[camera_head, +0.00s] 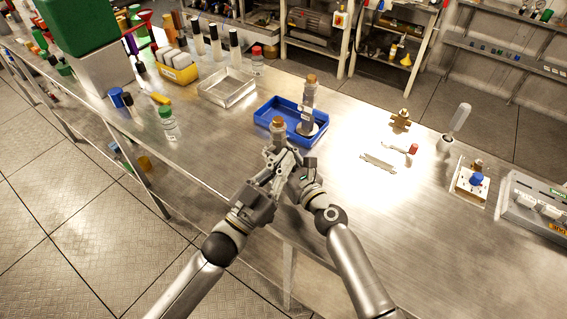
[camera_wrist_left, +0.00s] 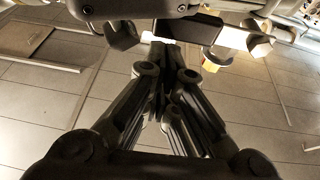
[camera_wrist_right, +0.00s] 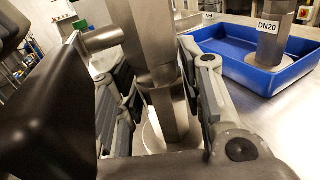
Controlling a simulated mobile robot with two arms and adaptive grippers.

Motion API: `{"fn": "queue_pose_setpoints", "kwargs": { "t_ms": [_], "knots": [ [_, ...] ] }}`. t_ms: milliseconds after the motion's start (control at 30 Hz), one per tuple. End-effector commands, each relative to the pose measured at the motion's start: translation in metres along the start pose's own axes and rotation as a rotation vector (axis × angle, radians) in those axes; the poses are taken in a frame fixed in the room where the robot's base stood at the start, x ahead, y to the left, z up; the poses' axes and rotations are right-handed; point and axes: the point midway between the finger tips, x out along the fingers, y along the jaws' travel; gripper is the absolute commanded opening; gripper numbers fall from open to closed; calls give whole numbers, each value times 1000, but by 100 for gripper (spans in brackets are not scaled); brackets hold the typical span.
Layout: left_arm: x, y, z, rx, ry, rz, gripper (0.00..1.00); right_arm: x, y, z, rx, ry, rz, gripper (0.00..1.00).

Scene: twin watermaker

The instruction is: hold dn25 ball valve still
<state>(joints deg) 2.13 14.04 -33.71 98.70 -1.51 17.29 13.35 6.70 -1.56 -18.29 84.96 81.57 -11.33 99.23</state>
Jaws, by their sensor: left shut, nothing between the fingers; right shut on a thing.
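The DN25 ball valve, a metal body with a brass-coloured top (camera_head: 278,126), stands near the bench front in the head view. Its faceted steel body (camera_wrist_right: 152,40) fills the middle of the right wrist view; its label is not readable. My right gripper (camera_wrist_right: 165,105) is shut on this body, with a finger on each side. My left gripper (camera_wrist_left: 170,60) is shut and empty, its fingers together. In the head view the two grippers overlap just in front of the valve, so I cannot tell whether the left one touches it.
A blue tray (camera_head: 268,112) holds another valve (camera_head: 309,92), labelled DN20 in the right wrist view (camera_wrist_right: 275,25). A metal tray (camera_head: 228,88) and a bottle (camera_head: 169,124) stand left. A brass fitting (camera_head: 401,119) and a red-ended lever (camera_head: 405,149) lie right.

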Motion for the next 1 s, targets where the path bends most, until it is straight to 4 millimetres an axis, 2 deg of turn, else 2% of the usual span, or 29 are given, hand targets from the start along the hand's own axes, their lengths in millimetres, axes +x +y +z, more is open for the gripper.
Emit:
{"fn": "queue_pose_setpoints", "kwargs": {
  "t_ms": [200,400,600,800,1000],
  "knots": [
    [12,-1,-35,3,6,2,0,0,0,0,1,0,0,0],
    [-33,-1,-31,0,-6,0,0,0,0,0,1,1,0,0],
    [-67,0,-31,1,-5,1,0,0,0,0,1,1,1,0],
    [-85,0,-32,1,-2,0,0,0,0,0,0,1,1,0],
    [-89,0,-32,2,1,0,0,0,0,0,1,1,1,0]
  ]
}}
